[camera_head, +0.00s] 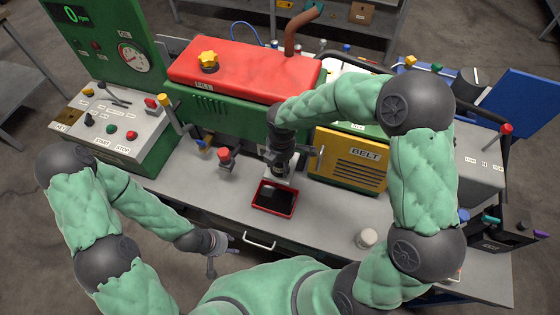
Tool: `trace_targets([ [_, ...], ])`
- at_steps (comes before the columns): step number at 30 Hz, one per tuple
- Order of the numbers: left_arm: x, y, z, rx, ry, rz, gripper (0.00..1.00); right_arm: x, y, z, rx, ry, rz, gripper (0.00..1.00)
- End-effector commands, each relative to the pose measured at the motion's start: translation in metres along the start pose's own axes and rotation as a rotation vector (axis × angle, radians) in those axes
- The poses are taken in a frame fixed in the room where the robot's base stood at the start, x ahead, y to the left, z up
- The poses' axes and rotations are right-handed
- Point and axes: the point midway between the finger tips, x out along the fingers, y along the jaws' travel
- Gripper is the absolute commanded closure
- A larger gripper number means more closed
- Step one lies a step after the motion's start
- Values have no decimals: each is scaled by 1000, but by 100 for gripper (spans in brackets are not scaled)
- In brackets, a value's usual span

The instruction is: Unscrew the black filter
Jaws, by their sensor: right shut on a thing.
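My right gripper (281,158) reaches down from the right to the front of the green engine block, above a small red tray. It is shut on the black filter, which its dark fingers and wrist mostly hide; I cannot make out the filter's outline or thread. My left gripper (221,253) is low in front of the bench's front edge, apart from everything on it. Its fingers are spread and empty.
The red tray (259,206) with a dark inside sits below the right gripper. A red-topped valve (225,157) stands to its left, a yellow BELT box (348,160) to its right. A white-topped container (367,237) stands on the front right; bench space beside it is clear.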

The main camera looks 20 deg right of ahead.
Motion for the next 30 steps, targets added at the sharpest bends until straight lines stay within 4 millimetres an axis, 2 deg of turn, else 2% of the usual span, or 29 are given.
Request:
trace_targets([
  [5,-12,4,1,0,0,0,60,-1,-3,1,-82,1,-10,86],
  [16,-56,20,2,0,0,0,60,-3,-4,1,-473,16,-13,85],
  [21,-61,22,2,0,0,0,60,0,-2,1,-554,17,-7,71],
  [30,-61,22,2,0,0,0,60,-1,2,0,-567,15,3,70],
])
